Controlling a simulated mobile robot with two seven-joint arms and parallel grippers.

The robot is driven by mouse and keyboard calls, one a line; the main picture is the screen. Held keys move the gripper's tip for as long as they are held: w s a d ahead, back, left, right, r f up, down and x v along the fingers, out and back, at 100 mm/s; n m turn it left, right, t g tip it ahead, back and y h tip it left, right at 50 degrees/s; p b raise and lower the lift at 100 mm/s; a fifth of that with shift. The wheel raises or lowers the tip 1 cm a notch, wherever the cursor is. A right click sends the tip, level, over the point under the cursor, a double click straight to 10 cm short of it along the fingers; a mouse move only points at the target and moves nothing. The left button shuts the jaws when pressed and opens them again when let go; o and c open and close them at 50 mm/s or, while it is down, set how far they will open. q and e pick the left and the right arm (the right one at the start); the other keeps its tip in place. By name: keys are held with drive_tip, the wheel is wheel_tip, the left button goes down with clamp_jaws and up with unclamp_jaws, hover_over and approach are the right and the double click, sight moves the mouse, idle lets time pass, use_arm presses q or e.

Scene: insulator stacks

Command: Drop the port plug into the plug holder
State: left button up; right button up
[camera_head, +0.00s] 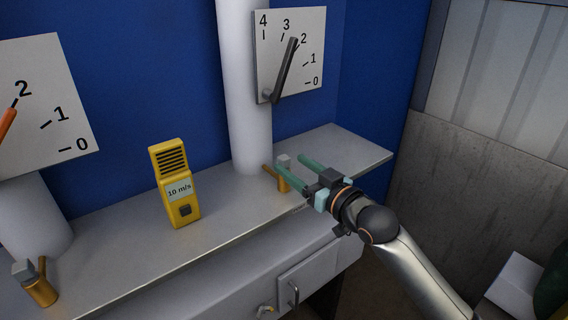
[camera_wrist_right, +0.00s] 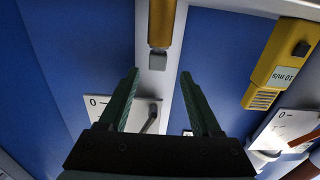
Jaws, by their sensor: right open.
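A brass fitting (camera_head: 284,182) with a side stub and a grey block-like top (camera_head: 284,160) stands on the shelf by the right white column. My right gripper (camera_head: 291,163) has two green fingers and is open, with its fingertips close to this fitting. In the right wrist view the brass fitting (camera_wrist_right: 162,22) and its grey end (camera_wrist_right: 158,60) lie just beyond and between the open fingertips (camera_wrist_right: 160,74). Nothing shows between the fingers. A similar brass fitting (camera_head: 42,292) with a grey top is at the lower left. I cannot tell which part is the port plug or the plug holder.
The metal shelf (camera_head: 225,218) holds a yellow meter (camera_head: 176,188) reading 10 m/s. Two white columns (camera_head: 246,100) rise beside numbered dials (camera_head: 306,65) with pointers. A small panel with a handle (camera_head: 293,294) is below the shelf. The shelf's right end is clear.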

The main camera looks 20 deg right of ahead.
sight(287, 160)
drive_tip(key=x, duration=0.5)
drive_tip(key=shift+d+p, duration=0.15)
drive_tip(key=shift+p, duration=0.15)
clamp_jaws()
